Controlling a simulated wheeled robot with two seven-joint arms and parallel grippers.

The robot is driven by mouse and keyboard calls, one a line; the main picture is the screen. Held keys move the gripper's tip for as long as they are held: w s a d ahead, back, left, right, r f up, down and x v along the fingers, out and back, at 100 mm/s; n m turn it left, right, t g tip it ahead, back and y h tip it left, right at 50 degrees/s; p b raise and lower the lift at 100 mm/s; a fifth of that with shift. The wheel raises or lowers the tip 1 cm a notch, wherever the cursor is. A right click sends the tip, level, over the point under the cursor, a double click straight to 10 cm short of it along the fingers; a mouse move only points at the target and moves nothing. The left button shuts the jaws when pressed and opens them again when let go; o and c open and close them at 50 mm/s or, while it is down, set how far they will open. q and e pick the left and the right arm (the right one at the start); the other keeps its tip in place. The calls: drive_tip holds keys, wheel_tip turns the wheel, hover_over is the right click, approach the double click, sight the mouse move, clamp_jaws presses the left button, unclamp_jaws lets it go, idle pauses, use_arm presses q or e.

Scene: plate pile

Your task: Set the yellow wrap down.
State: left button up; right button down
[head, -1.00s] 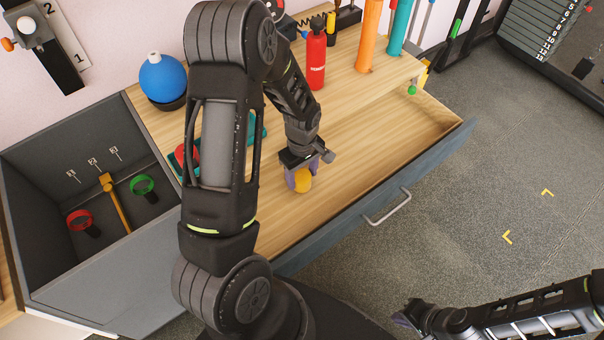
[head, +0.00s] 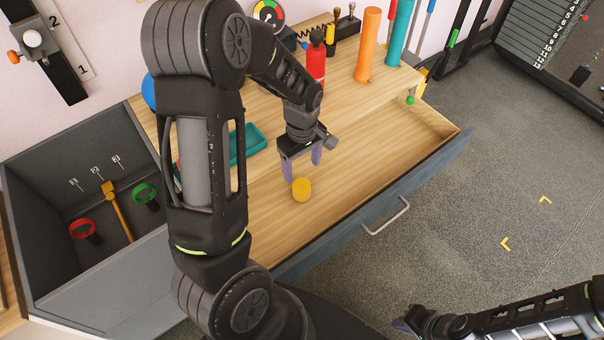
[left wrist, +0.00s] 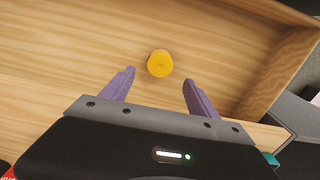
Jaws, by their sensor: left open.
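The yellow wrap (head: 301,190) is a short round roll. It stands on the wooden floor of the open drawer (head: 350,192). It also shows in the left wrist view (left wrist: 160,64), beyond and between the two purple fingertips and apart from them. My left gripper (head: 302,168) is open and empty, above and just behind the wrap. Its spread fingers show in the left wrist view (left wrist: 158,78). My right gripper (head: 402,322) is at the bottom right, outside the drawer; its jaws are too small and dark to judge.
A grey compartment box (head: 85,265) with red and green rings stands at the left. A teal tray (head: 247,144), a red extinguisher-shaped bottle (head: 316,62) and an orange roll (head: 368,45) are on the wooden top. The drawer around the wrap is clear.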

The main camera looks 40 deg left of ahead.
use_arm(q)
drive_tip(key=shift+r, duration=1.6)
